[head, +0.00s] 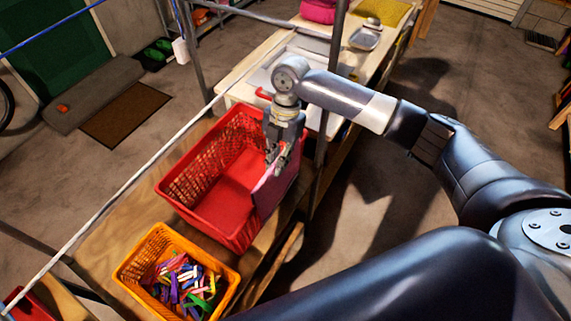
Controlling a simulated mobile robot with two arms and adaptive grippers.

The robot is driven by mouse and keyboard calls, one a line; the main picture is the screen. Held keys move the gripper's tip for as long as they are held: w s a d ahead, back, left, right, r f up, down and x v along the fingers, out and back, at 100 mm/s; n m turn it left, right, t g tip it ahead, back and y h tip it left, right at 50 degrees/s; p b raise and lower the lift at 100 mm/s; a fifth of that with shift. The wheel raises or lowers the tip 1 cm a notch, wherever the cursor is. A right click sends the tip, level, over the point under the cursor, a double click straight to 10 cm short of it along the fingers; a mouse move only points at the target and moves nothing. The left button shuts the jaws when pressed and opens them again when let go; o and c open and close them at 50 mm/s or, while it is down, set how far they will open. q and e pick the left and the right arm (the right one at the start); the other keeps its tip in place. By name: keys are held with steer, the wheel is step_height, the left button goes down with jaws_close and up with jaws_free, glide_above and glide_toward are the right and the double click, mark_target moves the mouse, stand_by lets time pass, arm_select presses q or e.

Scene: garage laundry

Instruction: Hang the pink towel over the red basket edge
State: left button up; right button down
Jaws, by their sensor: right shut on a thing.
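The red basket (180,185) stands on a wooden bench and its inside looks empty. The pink towel (272,192) hangs at the basket's right side, over or against its right edge; I cannot tell how much lies on each side. My right gripper (277,165) points down at that edge and is shut on the top of the towel. My left gripper is not in view.
An orange basket (128,272) with several colourful clothespins (184,283) stands in front of the red basket. A metal post (325,130) rises close to the right of my gripper. A white cord crosses the view diagonally. A light table (240,88) with a sink is behind.

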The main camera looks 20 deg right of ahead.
steer(key=shift+w+a, duration=0.5)
steer(key=shift+w, duration=0.1)
steer(key=shift+s+d+f+b, duration=0.1)
steer(key=shift+f+b, duration=0.85)
steer(key=shift+f, duration=0.6)
steer(key=shift+w+d+b+x, duration=0.15)
steer(key=shift+b+x, duration=0.35)
steer(key=shift+x, duration=0.35)
steer(key=shift+w+d+b+x, duration=0.1)
steer(key=shift+d+b+x, duration=0.1)
steer(key=shift+b+x, duration=0.45)
steer(key=shift+w+d+b+x, duration=0.15)
steer(key=shift+b+x, duration=0.15)
steer(key=shift+x, duration=0.8)
steer(key=shift+f, duration=0.1)
steer(key=c, duration=1.6)
jaws_free()
steer(key=shift+o, duration=0.2)
steer(key=v, duration=1.2)
steer(key=shift+d, duration=0.1)
